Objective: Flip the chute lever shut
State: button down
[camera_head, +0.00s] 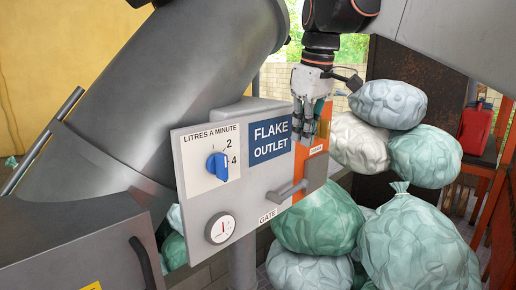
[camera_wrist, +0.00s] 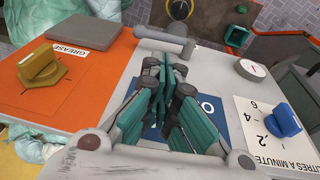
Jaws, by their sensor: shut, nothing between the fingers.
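The grey lever (camera_head: 287,191) sticks out from the lower right of the grey control panel (camera_head: 196,200), above the GATE label (camera_head: 268,216). Its handle lies roughly level in the head view. The lever also shows in the wrist view (camera_wrist: 163,37), beyond my fingertips. My gripper (camera_head: 308,140) points down in front of the panel's right side, above the lever and apart from it. In the wrist view its teal fingers (camera_wrist: 170,78) are together with nothing between them, and they hide part of the blue FLAKE OUTLET sign (camera_head: 270,138).
A blue dial (camera_head: 217,166) and a round gauge (camera_head: 220,228) sit on the panel's left. A yellow knob (camera_wrist: 41,66) stands on the orange GREASE side. Stuffed bags (camera_head: 417,240) crowd the right and below. A large grey pipe (camera_head: 190,75) rises behind the panel.

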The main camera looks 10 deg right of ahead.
jog(key=p+x, duration=0.1)
jog(key=x, duration=0.6)
jog(key=p+x, duration=0.1)
jog(key=x, duration=0.3)
jog(key=shift+w+f+p, duration=0.3)
jog(key=shift+w, duration=0.05)
jog(key=shift+w+f, duration=0.15)
jog(key=shift+f, duration=0.25)
jog(key=shift+w+f+b, duration=0.1)
jog(key=shift+f+b, duration=0.4)
jog(key=shift+f, duration=0.25)
